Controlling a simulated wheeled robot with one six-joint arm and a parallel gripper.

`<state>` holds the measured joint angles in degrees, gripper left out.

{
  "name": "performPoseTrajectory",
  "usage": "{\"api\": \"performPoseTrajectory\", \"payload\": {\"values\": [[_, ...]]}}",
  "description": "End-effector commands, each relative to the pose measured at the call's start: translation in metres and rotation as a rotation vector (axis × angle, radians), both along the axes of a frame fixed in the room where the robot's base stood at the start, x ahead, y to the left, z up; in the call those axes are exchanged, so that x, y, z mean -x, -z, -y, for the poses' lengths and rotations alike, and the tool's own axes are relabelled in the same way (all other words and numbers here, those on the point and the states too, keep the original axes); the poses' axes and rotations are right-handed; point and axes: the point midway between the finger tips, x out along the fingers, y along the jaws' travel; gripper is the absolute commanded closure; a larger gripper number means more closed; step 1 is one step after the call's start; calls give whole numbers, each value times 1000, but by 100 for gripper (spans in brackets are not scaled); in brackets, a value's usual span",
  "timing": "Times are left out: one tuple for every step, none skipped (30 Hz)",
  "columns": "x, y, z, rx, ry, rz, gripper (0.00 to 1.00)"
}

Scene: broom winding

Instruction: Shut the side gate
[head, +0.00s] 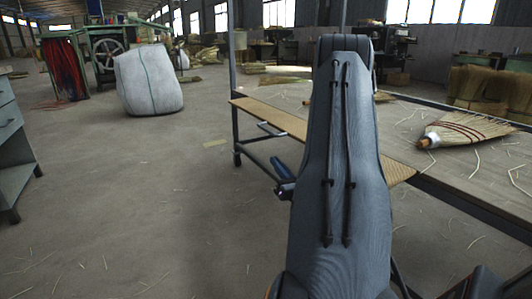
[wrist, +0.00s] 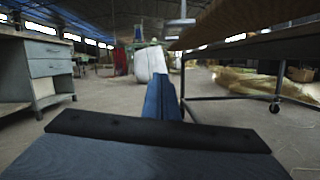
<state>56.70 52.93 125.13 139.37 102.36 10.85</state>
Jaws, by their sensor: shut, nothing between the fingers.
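A long brown wooden board (head: 268,117), which looks like the side gate, runs along the left side of the worktable and leans outward from its edge. A pale bar handle (head: 271,129) shows at its outer edge.
A broom (head: 465,132) and loose straw lie on the worktable (head: 400,130). The table's wheeled leg (head: 237,140) stands beyond my gripper. A drawer cabinet (head: 12,145) is at the left and a white sack (head: 148,80) farther back. The floor between is mostly clear.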

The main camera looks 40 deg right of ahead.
Motion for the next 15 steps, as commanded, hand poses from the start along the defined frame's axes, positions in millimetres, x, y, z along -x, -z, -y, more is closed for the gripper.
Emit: {"api": "performPoseTrajectory", "payload": {"values": [[-3, 0, 2, 2, 4, 2, 100], [-6, -1, 3, 2, 4, 3, 100], [-11, -2, 4, 4, 2, 4, 100], [-15, -3, 5, 4, 2, 4, 100], [-20, -5, 6, 5, 2, 3, 100], [-27, -6, 7, 4, 1, 4, 100], [-32, -7, 9, 4, 0, 4, 100], [-38, -8, 10, 5, 0, 3, 100], [-46, -11, 12, 4, 0, 4, 100], [-51, -12, 13, 4, -1, 3, 100], [-57, -13, 15, 5, -2, 3, 100], [-64, -15, 18, 5, 0, 3, 100], [-70, -16, 19, 4, -1, 3, 100], [-76, -18, 20, 4, -2, 4, 100], [-83, -20, 23, 5, -1, 3, 100]]}}
